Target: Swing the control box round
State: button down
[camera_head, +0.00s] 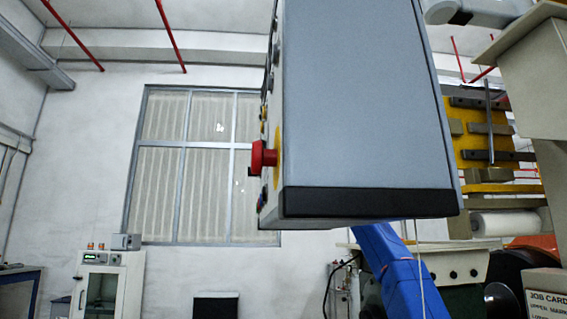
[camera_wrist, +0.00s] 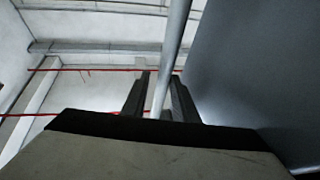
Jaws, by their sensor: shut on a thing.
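The control box (camera_head: 360,100) is a large grey box with a black lower edge, hanging high in the upper middle of the head view. Its left face carries a red mushroom button (camera_head: 262,156) on a yellow plate and several small buttons, seen edge-on. In the wrist view a dark grey face of the box (camera_wrist: 260,70) fills the right side. My gripper (camera_wrist: 160,92) is shut on a thin light-grey bar (camera_wrist: 174,45) beside that face. The bar runs up between the two dark fingers. I cannot make out the gripper in the head view.
A machine with yellow and grey blocks (camera_head: 470,150) and a white roll (camera_head: 508,223) stands close on the right. A job card sign (camera_head: 548,304) is at lower right. A white cabinet (camera_head: 105,285) stands at far lower left. Open space lies left of the box, before the window (camera_head: 160,180).

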jog(key=shift+a+f, duration=0.15)
jog(key=shift+a, duration=0.05)
jog(key=c, duration=1.6)
grip_release()
jog(key=shift+a, duration=0.2)
jog(key=shift+c, duration=0.2)
jog(key=v, duration=0.7)
jog(key=shift+d, duration=0.25)
jog(key=shift+w, duration=0.1)
